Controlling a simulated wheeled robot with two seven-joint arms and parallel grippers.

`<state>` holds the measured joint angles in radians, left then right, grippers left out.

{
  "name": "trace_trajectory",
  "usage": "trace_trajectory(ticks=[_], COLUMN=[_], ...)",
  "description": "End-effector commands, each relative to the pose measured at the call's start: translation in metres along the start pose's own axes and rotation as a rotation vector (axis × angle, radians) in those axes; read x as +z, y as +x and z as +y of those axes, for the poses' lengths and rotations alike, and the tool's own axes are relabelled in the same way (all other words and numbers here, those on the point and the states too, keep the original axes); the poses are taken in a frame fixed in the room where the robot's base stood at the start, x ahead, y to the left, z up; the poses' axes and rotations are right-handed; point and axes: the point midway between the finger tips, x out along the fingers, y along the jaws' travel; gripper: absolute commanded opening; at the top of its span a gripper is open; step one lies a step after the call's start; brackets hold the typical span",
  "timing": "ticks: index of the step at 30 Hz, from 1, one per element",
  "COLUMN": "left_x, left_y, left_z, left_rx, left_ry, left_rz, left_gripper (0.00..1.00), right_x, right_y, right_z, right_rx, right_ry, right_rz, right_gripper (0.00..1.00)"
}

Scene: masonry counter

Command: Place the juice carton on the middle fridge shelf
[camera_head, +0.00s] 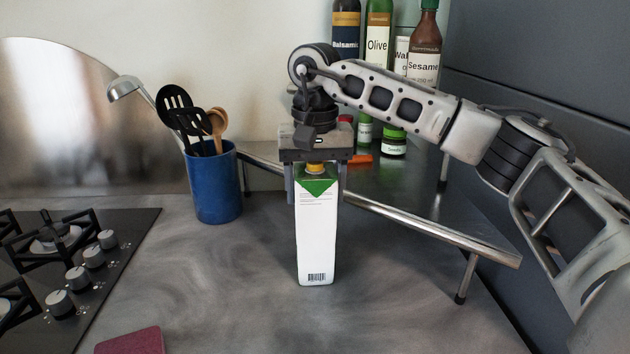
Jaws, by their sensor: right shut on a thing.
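The juice carton (317,238) is a tall white box with a green top and an orange cap, upright at the middle of the counter. My right gripper (315,185) comes down from above and is shut on the upper part of the carton, with a finger on each side. I cannot tell whether the carton's base touches the counter or is just above it. My left gripper is not in view. No fridge or fridge shelf shows in this view.
A blue utensil pot (215,184) stands left of the carton. A metal-railed rack (430,228) with bottles, including a sesame bottle (423,50), is behind and right. A gas hob (60,262) is at left. A dark red object (130,341) lies at the front edge.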

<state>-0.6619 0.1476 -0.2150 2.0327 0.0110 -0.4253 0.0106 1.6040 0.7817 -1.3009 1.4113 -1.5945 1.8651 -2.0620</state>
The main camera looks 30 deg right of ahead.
Motion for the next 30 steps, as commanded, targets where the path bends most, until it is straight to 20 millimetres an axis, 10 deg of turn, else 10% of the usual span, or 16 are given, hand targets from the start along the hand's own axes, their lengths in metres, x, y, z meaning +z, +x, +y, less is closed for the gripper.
trace_trajectory(ticks=[4, 5, 7, 20, 30], left_x=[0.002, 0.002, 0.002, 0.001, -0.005], left_y=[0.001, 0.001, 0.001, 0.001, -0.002], left_z=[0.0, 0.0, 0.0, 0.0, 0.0], left_rx=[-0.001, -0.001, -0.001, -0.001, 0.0], left_ry=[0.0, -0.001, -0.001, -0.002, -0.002], left_rz=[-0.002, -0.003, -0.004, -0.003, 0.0], left_gripper=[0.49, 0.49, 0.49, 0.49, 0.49], right_x=[0.0, 0.0, 0.0, 0.0, 0.0], right_y=[0.0, 0.003, 0.003, -0.011, -0.086], right_z=[-0.001, 0.0, 0.0, -0.001, -0.001], right_rx=[-0.005, 0.0, 0.0, -0.003, -0.002], right_ry=[0.0, 0.0, 0.0, -0.001, 0.0], right_rz=[0.004, 0.0, 0.0, 0.002, 0.004], right_gripper=[0.0, 0.69, 0.85, 0.85, 0.85])
